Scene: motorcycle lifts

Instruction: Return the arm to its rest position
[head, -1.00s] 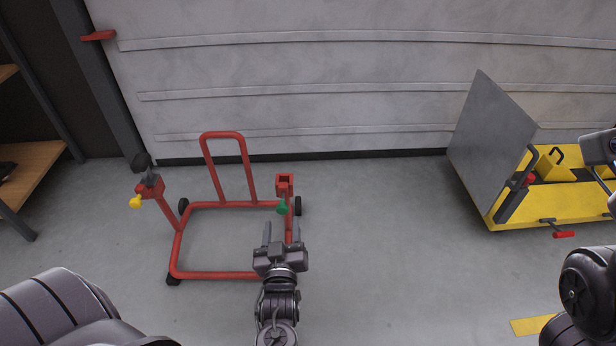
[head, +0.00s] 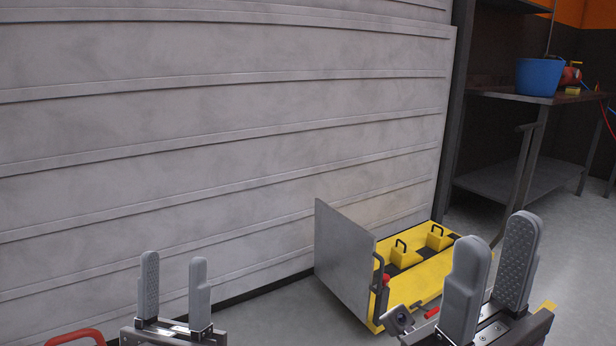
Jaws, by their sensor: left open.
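My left gripper (head: 174,292) is raised at the lower left of the head view, its two grey fingers pointing up and spread apart with nothing between them. My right gripper (head: 494,275) is at the lower right, larger in the picture, its two padded fingers up with a gap between them and nothing held. It overlaps part of the yellow motorcycle lift (head: 420,277) in the picture. The arms behind both grippers are mostly out of the picture.
The lift's grey plate (head: 343,254) stands upright by the ribbed wall (head: 220,130). A red stand's bar (head: 75,338) just shows at lower left. A dark workbench (head: 520,97) with a blue bucket (head: 539,77) is at right. Floor between is clear.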

